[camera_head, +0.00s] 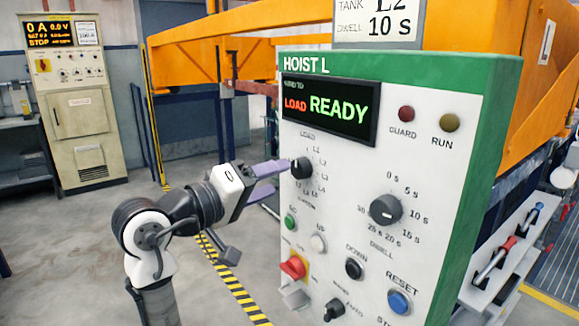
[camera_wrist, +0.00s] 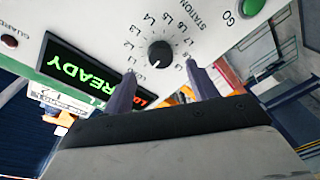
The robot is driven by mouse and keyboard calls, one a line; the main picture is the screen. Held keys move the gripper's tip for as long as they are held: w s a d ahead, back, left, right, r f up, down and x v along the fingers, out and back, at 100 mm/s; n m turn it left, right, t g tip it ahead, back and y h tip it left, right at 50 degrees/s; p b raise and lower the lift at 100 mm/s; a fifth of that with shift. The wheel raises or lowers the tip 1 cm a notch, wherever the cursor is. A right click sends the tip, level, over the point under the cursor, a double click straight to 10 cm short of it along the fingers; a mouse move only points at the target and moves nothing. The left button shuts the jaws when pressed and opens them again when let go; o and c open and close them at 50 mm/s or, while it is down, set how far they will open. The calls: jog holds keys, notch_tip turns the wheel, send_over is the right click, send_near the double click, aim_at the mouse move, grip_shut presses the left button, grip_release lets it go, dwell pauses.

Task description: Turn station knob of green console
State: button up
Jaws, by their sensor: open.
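The green console (camera_head: 397,60) has a white face and a green frame, headed HOIST L. Its station knob (camera_head: 301,168) is small, round and black, at the upper left of the face, ringed by LOAD and L labels. The wrist view shows the knob (camera_wrist: 160,53) with a white mark on its lower side, towards the display. My gripper (camera_head: 278,176) is open at the console face. In the wrist view, my gripper's two fingers (camera_wrist: 160,74) point at the face, one on either side of the knob, with gaps to it.
The display (camera_head: 330,108) reads LOAD READY. A larger dwell knob (camera_head: 385,209) sits right of the station knob. Below are a green GO button (camera_head: 290,222), a white UP button (camera_head: 318,243) and a red switch (camera_head: 293,267). Clear floor lies left of the console.

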aim_at(297, 170)
jog(key=shift+p+x, duration=0.45)
jog(key=shift+x, duration=2.2)
jog(key=c, duration=1)
